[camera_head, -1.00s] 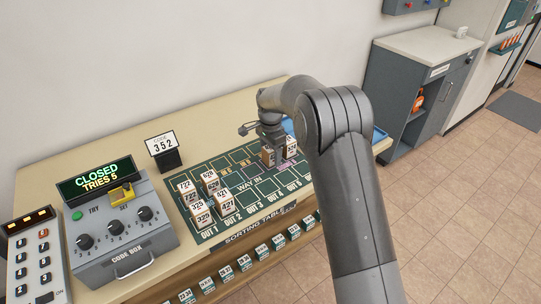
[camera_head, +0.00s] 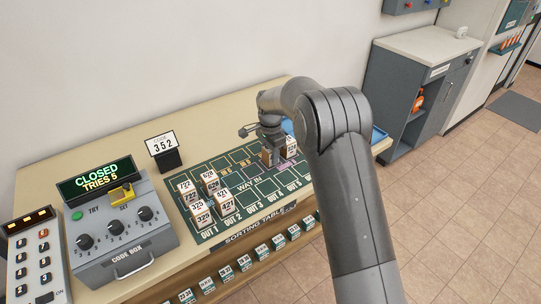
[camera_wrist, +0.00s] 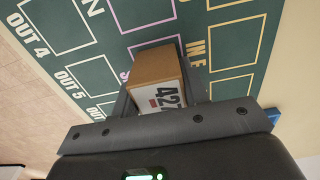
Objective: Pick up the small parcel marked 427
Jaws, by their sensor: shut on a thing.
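In the wrist view a brown parcel (camera_wrist: 155,68) with a white label sits between the two fingers of my gripper (camera_wrist: 158,58). Its label reads sideways and looks like 427. The fingers are shut on its sides. In the head view my gripper (camera_head: 271,151) points down over the right part of the sorting mat. Another parcel (camera_head: 228,206) near OUT 2 has a small label resembling 427.
Several labelled parcels (camera_head: 200,216) stand in the left part of the green sorting mat (camera_head: 240,214). A grey cabinet (camera_head: 420,85) stands right of the table.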

